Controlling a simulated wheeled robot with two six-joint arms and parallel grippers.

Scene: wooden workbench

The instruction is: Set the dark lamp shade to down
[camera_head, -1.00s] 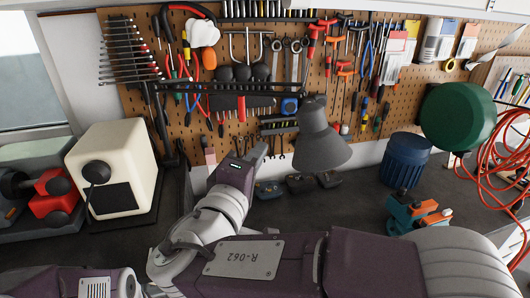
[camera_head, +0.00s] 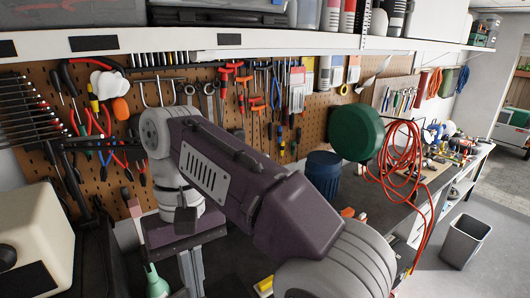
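The dark lamp shade is not visible now; my raised arm covers the part of the view around it. A thin black lamp arm (camera_head: 100,143) shows at the left in front of the pegboard. My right arm, purple and grey, comes in from the bottom right and fills the middle. Its purple wrist end, with pale grey parts below it at my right gripper (camera_head: 192,268), hangs over the bench. Whether its fingers are apart is unclear. My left gripper is out of view.
A cream box (camera_head: 35,240) stands at the left. A green bottle (camera_head: 156,284) is at the bottom. A blue bin (camera_head: 323,170), a green round object (camera_head: 355,132) and a coiled red hose (camera_head: 405,165) are at the right. A shelf (camera_head: 250,42) runs above; a grey waste bin (camera_head: 465,240) stands on the floor.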

